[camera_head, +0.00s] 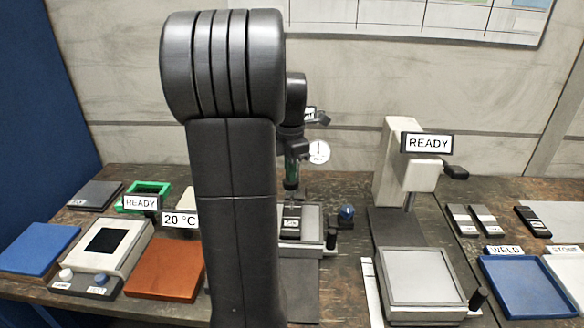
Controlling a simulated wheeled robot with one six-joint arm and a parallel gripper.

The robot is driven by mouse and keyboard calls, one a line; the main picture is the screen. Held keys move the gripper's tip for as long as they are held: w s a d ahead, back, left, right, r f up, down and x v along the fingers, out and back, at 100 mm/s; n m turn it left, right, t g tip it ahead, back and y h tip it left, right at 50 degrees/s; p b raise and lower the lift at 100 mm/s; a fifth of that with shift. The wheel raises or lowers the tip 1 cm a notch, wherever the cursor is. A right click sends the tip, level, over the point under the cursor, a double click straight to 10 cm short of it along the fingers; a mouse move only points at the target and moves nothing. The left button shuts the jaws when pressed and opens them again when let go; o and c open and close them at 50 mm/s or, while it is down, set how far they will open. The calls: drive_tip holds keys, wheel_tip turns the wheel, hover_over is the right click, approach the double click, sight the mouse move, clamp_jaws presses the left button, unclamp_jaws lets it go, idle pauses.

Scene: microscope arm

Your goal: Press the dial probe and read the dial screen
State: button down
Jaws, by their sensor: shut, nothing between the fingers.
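My gripper (291,186) points down behind my dark upper arm, its fingers shut and empty, above a small dark block (292,222) with a white label. The block lies on a grey plate (313,222) in the middle of the bench. A round white dial (319,152) with a needle stands just right of my wrist; its small lettering is unreadable. I cannot make out the dial's probe or whether my gripper touches the block.
A blue knob (346,213) and a black knob (331,239) stand right of the grey plate. Farther right is a pale stand with a READY screen (427,143) over a grey tray (420,279). A READY panel (142,203) and an orange pad (166,268) are left.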

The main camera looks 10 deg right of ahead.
sight(290, 185)
drive_tip(key=shift+f+b, duration=1.05)
drive_tip(key=shift+f, duration=1)
drive_tip(key=shift+r, duration=0.1)
drive_tip(key=shift+s, duration=0.1)
wheel_tip(290, 185, up, 6)
drive_tip(key=p, duration=0.5)
wheel_tip(290, 185, up, 14)
drive_tip(key=shift+f, duration=0.25)
